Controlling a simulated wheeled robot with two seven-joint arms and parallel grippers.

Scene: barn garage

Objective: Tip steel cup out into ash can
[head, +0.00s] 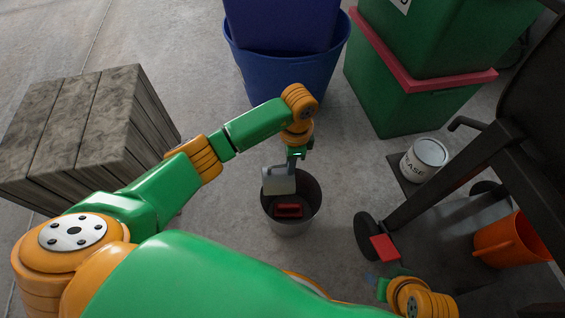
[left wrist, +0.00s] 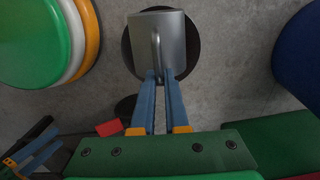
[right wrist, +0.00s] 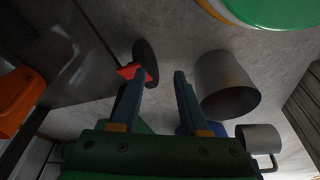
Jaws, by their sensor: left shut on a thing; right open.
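The steel cup (head: 279,182) is held over the ash can (head: 310,222), a grey open bucket on the floor. My left gripper (head: 295,156) is shut on the cup's handle, as the left wrist view shows (left wrist: 158,76). The cup (left wrist: 175,28) looks tipped on its side; I cannot tell exactly where its mouth points. A red block (head: 288,211) shows inside the ash can. My right gripper (right wrist: 159,76) is open and empty, low at the right. The right wrist view shows the can (right wrist: 225,75) and the cup (right wrist: 260,138) apart.
A blue bin (head: 285,65) and green boxes (head: 400,95) stand behind. A stone-like block (head: 75,130) is at left. A white tin (head: 424,160), a dark wheeled frame (head: 450,185) with a red part (head: 384,247), and an orange bucket (head: 505,240) are at right.

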